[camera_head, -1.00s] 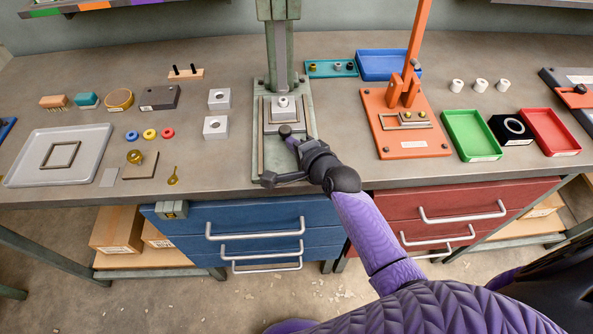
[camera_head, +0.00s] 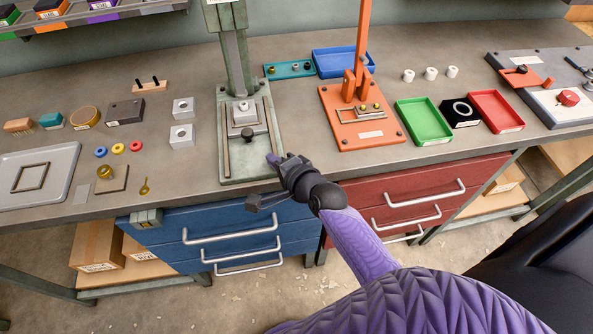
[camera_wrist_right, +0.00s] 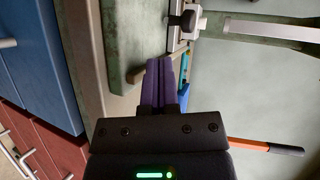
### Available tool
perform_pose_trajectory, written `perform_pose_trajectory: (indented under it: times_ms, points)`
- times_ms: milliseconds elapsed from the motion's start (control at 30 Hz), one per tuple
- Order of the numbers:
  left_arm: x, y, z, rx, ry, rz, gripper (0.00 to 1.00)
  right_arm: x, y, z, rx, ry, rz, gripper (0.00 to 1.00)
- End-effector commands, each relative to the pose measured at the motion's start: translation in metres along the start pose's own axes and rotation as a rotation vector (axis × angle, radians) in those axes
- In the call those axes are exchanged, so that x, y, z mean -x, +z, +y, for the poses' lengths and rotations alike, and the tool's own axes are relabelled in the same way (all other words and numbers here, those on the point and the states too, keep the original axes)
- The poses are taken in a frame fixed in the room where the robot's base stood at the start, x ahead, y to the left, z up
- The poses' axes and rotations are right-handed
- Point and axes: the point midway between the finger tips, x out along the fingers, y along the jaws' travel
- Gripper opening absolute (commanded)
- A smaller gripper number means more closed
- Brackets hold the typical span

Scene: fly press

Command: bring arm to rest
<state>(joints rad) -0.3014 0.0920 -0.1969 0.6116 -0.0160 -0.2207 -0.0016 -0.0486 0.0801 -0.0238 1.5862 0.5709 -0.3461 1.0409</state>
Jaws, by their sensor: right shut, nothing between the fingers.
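My right gripper (camera_head: 272,160) is shut and empty. In the head view its tips sit at the front right corner of the green fly press (camera_head: 265,168), near the bench's front edge. In the right wrist view its purple fingers (camera_wrist_right: 163,82) are together with nothing between them, and the press's base (camera_wrist_right: 125,40) is behind them. I cannot tell whether the tips touch the base. A black knob (camera_head: 247,133) and a pale block (camera_head: 243,113) are on the press. My left gripper is not in view.
An orange press (camera_head: 380,135) stands to the right, with green (camera_head: 425,122), red (camera_head: 496,111) and blue (camera_head: 343,63) trays near it. A grey tray (camera_head: 65,158) is at the left. Blue drawers (camera_head: 170,250) and red drawers (camera_head: 385,190) lie below the bench edge.

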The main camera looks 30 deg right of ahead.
Motion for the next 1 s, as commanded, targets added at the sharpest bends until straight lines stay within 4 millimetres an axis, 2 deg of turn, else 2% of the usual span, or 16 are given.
perform_pose_trajectory:
  times_ms: [100, 300, 500, 567, 633, 667, 767, 800, 867, 900, 1000]
  points:
    - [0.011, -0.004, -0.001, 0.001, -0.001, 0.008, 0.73, 0.023, 0.0, -0.003, 0.001, 0.002, 0.0, 0.0]
    - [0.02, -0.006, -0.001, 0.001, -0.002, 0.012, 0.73, 0.058, 0.0, -0.001, 0.001, 0.001, 0.001, 0.0]
    - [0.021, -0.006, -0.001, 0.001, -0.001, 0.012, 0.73, 0.068, 0.0, 0.0, 0.002, 0.001, 0.0, 0.0]
    - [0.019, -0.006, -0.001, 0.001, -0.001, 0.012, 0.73, 0.066, 0.0, 0.007, 0.015, 0.015, 0.001, 0.0]
    - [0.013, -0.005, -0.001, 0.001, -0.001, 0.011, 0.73, 0.063, 0.001, 0.039, 0.083, 0.083, 0.001, 0.0]
    - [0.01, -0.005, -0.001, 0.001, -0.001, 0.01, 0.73, 0.061, 0.003, 0.061, 0.135, 0.131, -0.002, 0.0]
    - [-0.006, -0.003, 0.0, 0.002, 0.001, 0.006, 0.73, 0.067, 0.011, 0.163, 0.4, 0.353, -0.06, 0.0]
    - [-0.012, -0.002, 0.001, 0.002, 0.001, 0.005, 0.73, 0.076, 0.015, 0.206, 0.524, 0.448, -0.108, 0.0]
    - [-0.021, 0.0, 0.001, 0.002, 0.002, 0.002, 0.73, 0.097, 0.023, 0.267, 0.712, 0.579, -0.208, 0.0]
    - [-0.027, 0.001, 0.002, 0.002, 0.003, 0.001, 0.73, 0.115, 0.028, 0.304, 0.834, 0.657, -0.29, 0.0]
    - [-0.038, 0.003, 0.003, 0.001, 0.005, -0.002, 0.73, 0.166, 0.037, 0.378, 1.104, 0.802, -0.525, 0.0]
